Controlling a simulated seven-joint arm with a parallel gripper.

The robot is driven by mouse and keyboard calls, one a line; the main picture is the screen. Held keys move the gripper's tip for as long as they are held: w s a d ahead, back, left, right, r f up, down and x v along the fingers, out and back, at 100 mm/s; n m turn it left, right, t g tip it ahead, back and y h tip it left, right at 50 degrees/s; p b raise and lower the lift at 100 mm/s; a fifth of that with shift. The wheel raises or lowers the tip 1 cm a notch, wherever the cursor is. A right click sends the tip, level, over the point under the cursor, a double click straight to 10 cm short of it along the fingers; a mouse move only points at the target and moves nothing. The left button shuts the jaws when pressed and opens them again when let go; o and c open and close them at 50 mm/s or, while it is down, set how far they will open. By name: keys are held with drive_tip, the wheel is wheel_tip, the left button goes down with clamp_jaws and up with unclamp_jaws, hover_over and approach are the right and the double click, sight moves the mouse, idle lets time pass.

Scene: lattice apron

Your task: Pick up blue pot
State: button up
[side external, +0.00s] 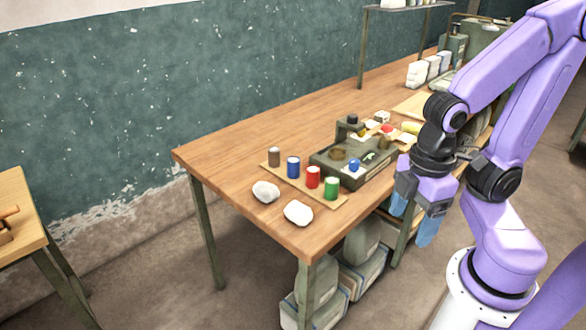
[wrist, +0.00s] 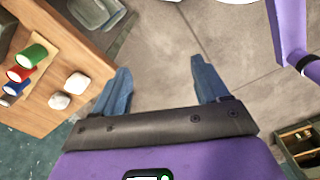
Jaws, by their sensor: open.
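A small blue pot (side external: 293,167) stands upright on a thin wooden board (side external: 330,204) near the front left of the workbench, between a brown pot (side external: 274,157) and a red pot (side external: 313,177). In the wrist view the blue pot (wrist: 14,88) shows at the left edge, partly cut off. My gripper (side external: 413,222) is open and empty. It hangs beyond the bench's right-hand edge, apart from the pots. In the wrist view its two blue fingers (wrist: 160,82) are spread over bare floor.
A green pot (side external: 331,188) stands at the board's near end. Two pale stones (side external: 298,212) lie in front of the board. A dark grey tray unit (side external: 355,160) with small items sits just behind the pots. Sacks (side external: 330,275) lie under the bench.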

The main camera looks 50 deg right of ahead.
drive_tip(key=w+a+f+n+t+h, duration=0.1)
drive_tip(key=w+a+n+h, duration=0.15)
drive_tip(key=w, duration=0.95)
drive_tip(key=w+a+n+h, duration=0.1)
drive_tip(key=w+a+h, duration=0.25)
drive_tip(key=w, duration=0.85)
drive_tip(key=n+h, duration=0.3)
drive_tip(key=h, duration=0.5)
approach(293, 160)
drive_tip(key=shift+m, duration=0.25)
drive_tip(key=x, duration=0.6)
drive_tip(key=shift+s+f, duration=0.15)
drive_tip(key=shift+w+x, duration=0.2)
drive_tip(key=shift+x, duration=2.9)
drive_tip(key=c, duration=1.1)
